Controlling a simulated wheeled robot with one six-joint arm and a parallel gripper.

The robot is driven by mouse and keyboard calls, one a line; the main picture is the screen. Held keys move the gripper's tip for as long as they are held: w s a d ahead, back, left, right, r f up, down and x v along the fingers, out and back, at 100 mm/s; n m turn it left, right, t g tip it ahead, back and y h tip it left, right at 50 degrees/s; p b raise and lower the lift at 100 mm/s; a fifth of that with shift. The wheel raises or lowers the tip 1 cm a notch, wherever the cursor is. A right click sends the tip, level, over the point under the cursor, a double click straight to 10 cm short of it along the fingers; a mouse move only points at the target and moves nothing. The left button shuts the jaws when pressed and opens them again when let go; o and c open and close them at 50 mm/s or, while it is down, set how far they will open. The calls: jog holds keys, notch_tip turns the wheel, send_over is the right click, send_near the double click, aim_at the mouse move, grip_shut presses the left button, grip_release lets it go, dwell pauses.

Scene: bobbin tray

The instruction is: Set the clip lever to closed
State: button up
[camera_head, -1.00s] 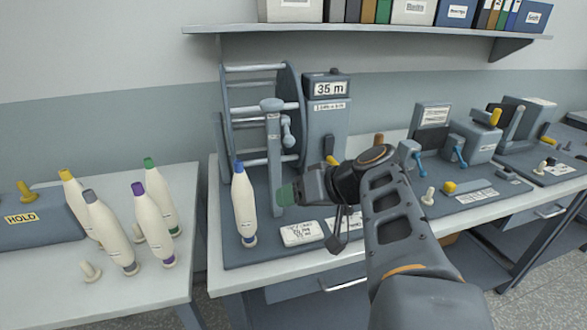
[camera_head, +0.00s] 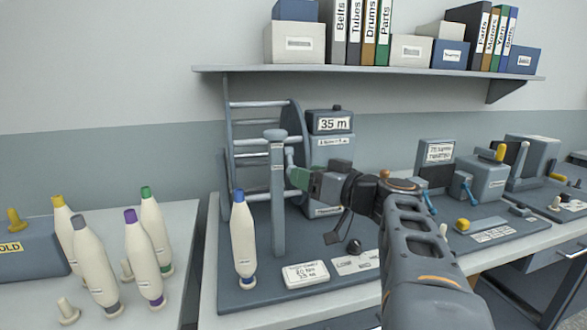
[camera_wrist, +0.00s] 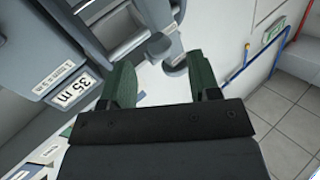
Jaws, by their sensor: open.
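A small pale-blue lever (camera_head: 289,156), which looks like the clip lever, sits on the right side of the upright grey post (camera_head: 277,205). My gripper (camera_head: 295,177) is open, with its green fingertips close to the lever's lower end, which they partly hide. In the wrist view, my gripper (camera_wrist: 159,72) has its two green fingers apart.
A winding reel (camera_head: 250,125) stands behind the post, beside a counter box reading 35 m (camera_head: 331,123). A blue-topped bobbin (camera_head: 243,240) stands left of the post. Several bobbins stand on the left table. A shelf (camera_head: 370,72) with binders and boxes hangs above.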

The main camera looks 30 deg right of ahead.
aim_at(291, 164)
jog(key=shift+x, duration=2.4)
jog(key=c, duration=0.9)
jog(key=shift+p, duration=0.35)
